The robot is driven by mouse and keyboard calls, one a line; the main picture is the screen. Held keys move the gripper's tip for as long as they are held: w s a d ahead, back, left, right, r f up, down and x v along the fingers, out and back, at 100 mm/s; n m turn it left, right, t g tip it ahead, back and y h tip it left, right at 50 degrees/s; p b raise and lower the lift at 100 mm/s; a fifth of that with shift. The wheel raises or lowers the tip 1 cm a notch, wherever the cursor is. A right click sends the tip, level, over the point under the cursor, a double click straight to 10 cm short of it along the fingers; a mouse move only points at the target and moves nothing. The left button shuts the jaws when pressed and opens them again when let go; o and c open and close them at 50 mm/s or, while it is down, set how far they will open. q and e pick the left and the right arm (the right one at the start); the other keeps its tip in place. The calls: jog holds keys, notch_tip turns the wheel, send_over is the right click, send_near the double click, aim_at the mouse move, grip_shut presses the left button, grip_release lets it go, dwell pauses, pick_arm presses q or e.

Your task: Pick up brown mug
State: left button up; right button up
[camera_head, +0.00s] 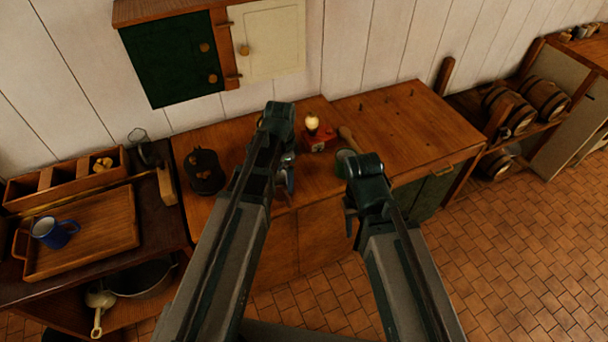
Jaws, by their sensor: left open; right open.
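I cannot make out a brown mug in the head view; it may be hidden behind my arms. A blue mug (54,233) stands in a wooden tray (122,209) on the left bench. My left gripper (284,178) is over the middle counter, mostly hidden by its own arm. A small blue-grey shape beside it is too unclear to name. My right gripper (351,212) is open and seems empty, in front of the counter's front edge. A green round vessel (345,158) shows just behind it, partly covered by my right arm.
The wooden counter (425,125) has bare room on its right. A dark pot (205,172) stands at its left end. A red box with a pale bulb (318,138) sits at the back. A hinged cabinet (272,40) hangs above. Barrels (508,108) lie on shelves at right.

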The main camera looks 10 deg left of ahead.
aim_at(287, 193)
pick_arm(q)
jog(key=shift+w+d+f+b, duration=0.1)
jog(key=shift+w+f+b, duration=0.05)
jog(key=shift+f+b, duration=0.3)
notch_tip(287, 193, down, 8)
jog(key=b, duration=0.8)
jog(key=shift+r, duration=0.2)
notch_tip(287, 193, down, 5)
jog(key=b, duration=0.5)
jog(key=shift+w+d+f, duration=0.1)
jog(key=shift+w+f, duration=0.05)
grip_shut()
